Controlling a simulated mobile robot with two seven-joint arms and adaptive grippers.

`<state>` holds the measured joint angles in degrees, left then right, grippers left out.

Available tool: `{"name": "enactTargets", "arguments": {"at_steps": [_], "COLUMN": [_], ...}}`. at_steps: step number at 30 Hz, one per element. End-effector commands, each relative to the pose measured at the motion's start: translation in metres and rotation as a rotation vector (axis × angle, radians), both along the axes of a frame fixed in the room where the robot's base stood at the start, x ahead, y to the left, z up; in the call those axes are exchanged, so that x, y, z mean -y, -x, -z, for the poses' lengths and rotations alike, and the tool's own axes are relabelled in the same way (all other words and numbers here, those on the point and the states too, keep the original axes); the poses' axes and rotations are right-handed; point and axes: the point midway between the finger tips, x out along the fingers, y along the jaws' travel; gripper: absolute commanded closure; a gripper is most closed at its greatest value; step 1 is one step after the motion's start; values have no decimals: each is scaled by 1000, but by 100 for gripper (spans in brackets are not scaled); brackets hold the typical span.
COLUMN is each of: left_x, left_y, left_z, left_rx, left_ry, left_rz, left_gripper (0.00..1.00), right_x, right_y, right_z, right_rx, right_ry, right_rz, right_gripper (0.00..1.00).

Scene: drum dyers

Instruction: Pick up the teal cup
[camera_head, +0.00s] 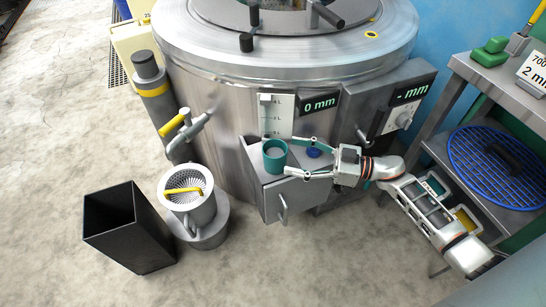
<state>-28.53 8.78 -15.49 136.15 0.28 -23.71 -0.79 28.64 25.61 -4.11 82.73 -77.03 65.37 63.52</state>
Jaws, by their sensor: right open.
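The teal cup (274,157) stands upright on the small grey ledge (285,187) at the front of the large steel drum. My right gripper (288,155) comes in from the right at ledge height. Its two fingers are spread, with the tips at the cup's right side. The far finger reaches behind the cup's right edge and the near finger lies by its lower right. I cannot tell whether either finger touches the cup. My left gripper is not in view.
The steel drum (222,110) stands behind the ledge. A small blue object (313,153) lies between the fingers, near the palm. A black bin (128,228) and a metal strainer pot (190,200) stand at the left. A shelf with a blue round grid (500,165) is at the right.

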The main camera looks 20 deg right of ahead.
Motion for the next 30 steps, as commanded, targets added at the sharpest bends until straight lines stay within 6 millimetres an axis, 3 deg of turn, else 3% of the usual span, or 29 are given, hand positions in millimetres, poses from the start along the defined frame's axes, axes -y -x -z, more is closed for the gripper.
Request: {"name": "enactTargets", "arguments": {"at_steps": [15,23,24,28,30], "left_x": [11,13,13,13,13], "left_y": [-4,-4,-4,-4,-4], "left_z": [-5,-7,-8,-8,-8], "left_rx": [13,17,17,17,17], "left_ry": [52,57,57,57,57], "left_rz": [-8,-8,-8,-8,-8], "left_gripper": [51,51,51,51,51], "right_x": [-50,-52,-53,-52,-52], "right_y": [-36,-38,-38,-38,-38], "right_z": [4,1,1,1,2], "right_rx": [0,3,3,3,3], "right_ry": [-2,1,1,1,1], "right_rz": [0,1,1,1,1], "right_gripper": [34,34,37,71,76]}}
